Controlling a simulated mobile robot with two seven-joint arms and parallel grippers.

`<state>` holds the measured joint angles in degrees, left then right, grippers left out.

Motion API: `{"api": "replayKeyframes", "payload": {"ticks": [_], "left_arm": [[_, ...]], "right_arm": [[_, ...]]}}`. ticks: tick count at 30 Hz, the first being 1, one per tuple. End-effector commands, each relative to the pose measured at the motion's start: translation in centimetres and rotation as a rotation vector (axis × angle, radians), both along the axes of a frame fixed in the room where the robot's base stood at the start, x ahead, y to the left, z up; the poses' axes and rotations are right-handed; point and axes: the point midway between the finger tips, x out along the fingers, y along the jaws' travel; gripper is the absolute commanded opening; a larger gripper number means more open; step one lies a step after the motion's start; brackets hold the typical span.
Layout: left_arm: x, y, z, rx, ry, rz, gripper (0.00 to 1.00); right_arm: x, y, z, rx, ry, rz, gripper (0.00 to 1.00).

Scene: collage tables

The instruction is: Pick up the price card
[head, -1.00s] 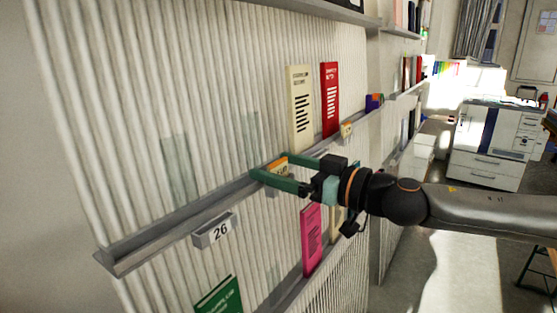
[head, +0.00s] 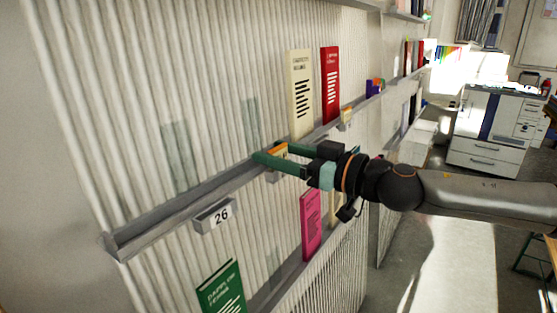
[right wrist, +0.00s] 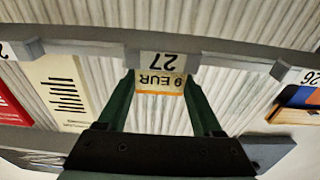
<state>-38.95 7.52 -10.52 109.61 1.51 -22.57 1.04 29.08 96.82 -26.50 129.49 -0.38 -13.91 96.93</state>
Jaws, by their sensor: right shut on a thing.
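The price card (head: 279,151) is small, with an orange band, and sits at the shelf ledge on the ribbed wall. In the right wrist view the price card (right wrist: 160,80) reads "9 EUR" upside down, just by the label "27" (right wrist: 163,62). My right gripper (head: 272,153) has green fingers on both sides of the card and is shut on it. The fingers partly hide the card in the head view. My left gripper is not in view.
A grey ledge (head: 190,202) with a label "26" (head: 215,215) runs along the wall. A cream book (head: 300,95) and a red book (head: 330,85) stand beyond the gripper. A pink book (head: 311,225) and a green book (head: 221,287) are lower.

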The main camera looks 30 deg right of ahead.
Motion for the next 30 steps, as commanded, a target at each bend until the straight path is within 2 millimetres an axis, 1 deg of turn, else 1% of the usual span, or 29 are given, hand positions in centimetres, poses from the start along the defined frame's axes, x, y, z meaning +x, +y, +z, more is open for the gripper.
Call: {"api": "replayKeyframes", "payload": {"ticks": [1,3,4,6,12,17,20,22,23,25,30], "left_arm": [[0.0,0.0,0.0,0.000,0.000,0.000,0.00],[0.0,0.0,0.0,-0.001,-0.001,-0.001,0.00],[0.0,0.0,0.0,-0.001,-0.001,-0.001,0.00],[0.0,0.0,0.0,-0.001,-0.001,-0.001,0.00],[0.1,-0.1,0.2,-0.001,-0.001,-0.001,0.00],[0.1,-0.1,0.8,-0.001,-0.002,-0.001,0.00],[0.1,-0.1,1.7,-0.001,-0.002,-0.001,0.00],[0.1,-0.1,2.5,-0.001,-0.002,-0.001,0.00],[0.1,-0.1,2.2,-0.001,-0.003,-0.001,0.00],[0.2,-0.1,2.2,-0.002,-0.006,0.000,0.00],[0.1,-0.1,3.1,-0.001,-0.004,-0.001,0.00]], "right_arm": [[0.0,0.0,0.0,0.000,0.000,0.000,0.26],[0.0,0.0,0.0,0.000,0.000,0.000,0.18],[0.0,0.0,0.0,-0.001,0.000,0.000,0.16],[0.0,0.0,0.0,-0.001,0.000,0.000,0.08],[0.0,0.0,0.2,-0.001,0.000,0.000,0.07],[0.0,0.0,1.2,-0.001,0.000,0.000,0.07],[0.0,0.0,2.5,0.000,0.000,0.000,0.07],[0.0,0.0,3.8,-0.001,0.000,0.000,0.07],[-0.4,0.3,4.0,-0.003,-0.002,0.001,0.07],[-1.6,1.0,5.4,-0.007,-0.004,0.000,0.07],[-4.7,3.0,9.9,-0.011,-0.005,0.000,0.07]]}}
